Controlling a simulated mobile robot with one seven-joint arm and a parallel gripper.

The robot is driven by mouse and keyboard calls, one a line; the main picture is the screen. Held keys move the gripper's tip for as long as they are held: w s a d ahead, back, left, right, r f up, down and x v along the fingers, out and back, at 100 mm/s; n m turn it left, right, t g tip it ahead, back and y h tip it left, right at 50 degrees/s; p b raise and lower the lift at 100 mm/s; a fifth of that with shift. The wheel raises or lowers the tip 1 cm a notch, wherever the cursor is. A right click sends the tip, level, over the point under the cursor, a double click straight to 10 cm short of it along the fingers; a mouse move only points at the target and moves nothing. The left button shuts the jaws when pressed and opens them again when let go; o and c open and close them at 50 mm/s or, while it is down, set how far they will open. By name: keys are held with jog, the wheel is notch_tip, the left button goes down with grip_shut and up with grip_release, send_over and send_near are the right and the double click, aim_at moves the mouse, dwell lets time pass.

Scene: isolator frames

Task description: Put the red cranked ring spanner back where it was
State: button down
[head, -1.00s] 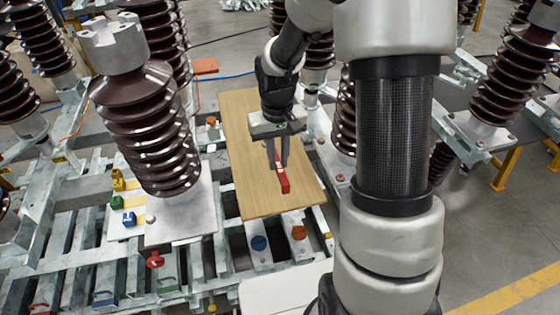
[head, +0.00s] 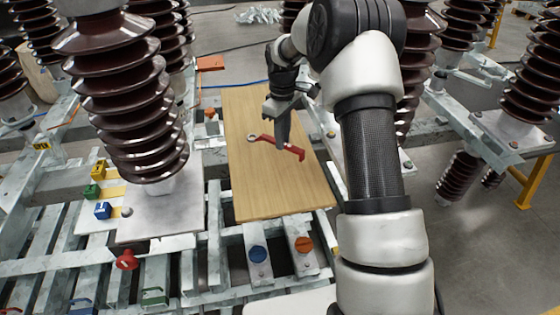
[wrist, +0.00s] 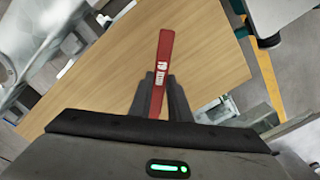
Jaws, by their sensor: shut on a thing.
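The red cranked ring spanner (head: 295,150) is in my gripper (head: 282,144) over the wooden board. Its ring end (head: 253,139) points left in the head view and its other end points right and bends down. In the wrist view my gripper (wrist: 160,95) is shut on the spanner (wrist: 165,58), whose red bar with white marking sticks out beyond the fingers. The ring end is hidden there. The gap between spanner and board is hard to judge.
The wooden board (head: 250,190) lies on a metal frame and is otherwise clear. A large brown ribbed insulator (head: 125,100) stands to its left. A blue disc (head: 258,254) and an orange one (head: 303,244) sit in front. Coloured blocks (head: 102,210) lie at left.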

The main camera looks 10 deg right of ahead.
notch_tip(320, 180, down, 7)
jog(key=shift+b, duration=0.45)
jog(key=shift+f, duration=0.15)
jog(key=c, duration=1.7)
grip_release()
jog(key=shift+o, duration=0.2)
